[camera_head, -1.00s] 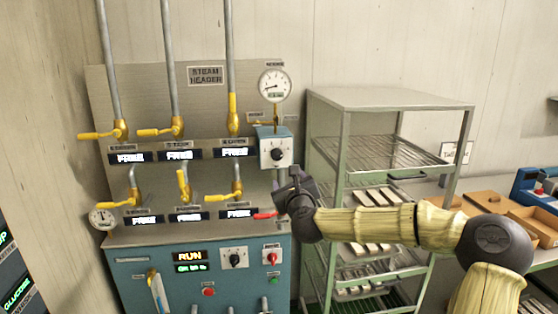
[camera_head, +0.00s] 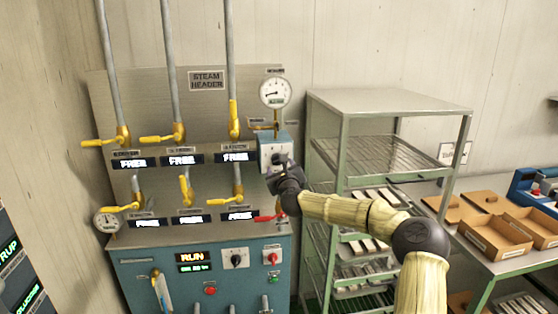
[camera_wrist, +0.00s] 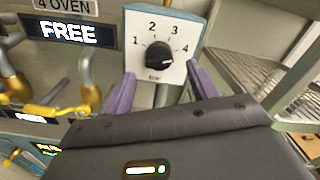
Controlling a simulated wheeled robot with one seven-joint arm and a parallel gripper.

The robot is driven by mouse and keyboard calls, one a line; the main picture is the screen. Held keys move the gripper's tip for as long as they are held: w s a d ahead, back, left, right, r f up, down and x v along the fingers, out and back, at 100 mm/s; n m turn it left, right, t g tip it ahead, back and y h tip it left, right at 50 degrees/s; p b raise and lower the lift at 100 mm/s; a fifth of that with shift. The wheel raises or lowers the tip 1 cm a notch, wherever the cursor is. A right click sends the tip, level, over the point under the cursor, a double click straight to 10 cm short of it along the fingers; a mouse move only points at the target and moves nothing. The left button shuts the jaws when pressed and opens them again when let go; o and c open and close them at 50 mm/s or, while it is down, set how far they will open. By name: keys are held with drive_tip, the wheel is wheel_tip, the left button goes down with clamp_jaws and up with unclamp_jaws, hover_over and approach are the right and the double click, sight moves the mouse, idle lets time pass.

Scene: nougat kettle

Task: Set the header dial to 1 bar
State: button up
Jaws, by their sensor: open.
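The header dial is a black round knob (camera_wrist: 159,55) on a white plate (camera_wrist: 182,30) marked 1 to 4, on a blue-grey box. In the wrist view its pale pointer line is on the knob's right side, toward the 4. My gripper (camera_wrist: 160,88) is open, with its two purple fingers below and to either side of the knob, not closed on it. In the head view my gripper (camera_head: 281,165) is right in front of the box (camera_head: 273,146) and hides the knob. A round gauge (camera_head: 275,93) stands above the box.
The steam header panel (camera_head: 207,108) carries yellow-handled valves and displays reading FREE. A red-handled valve (camera_head: 268,217) is just below my gripper. A green-framed rack (camera_head: 390,105) with wire shelves stands close on the right.

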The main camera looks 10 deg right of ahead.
sight(278, 163)
drive_tip(key=w+p, duration=0.1)
drive_tip(key=w, duration=0.3)
drive_tip(key=shift+w+p, duration=0.2)
drive_tip(key=shift+p, duration=0.1)
drive_tip(key=shift+a, duration=0.2)
drive_tip(key=shift+s+d, duration=0.1)
drive_tip(key=shift+d, duration=0.2)
drive_tip(key=shift+c, duration=0.7)
drive_tip(key=shift+d, duration=0.1)
drive_tip(key=c, duration=0.9)
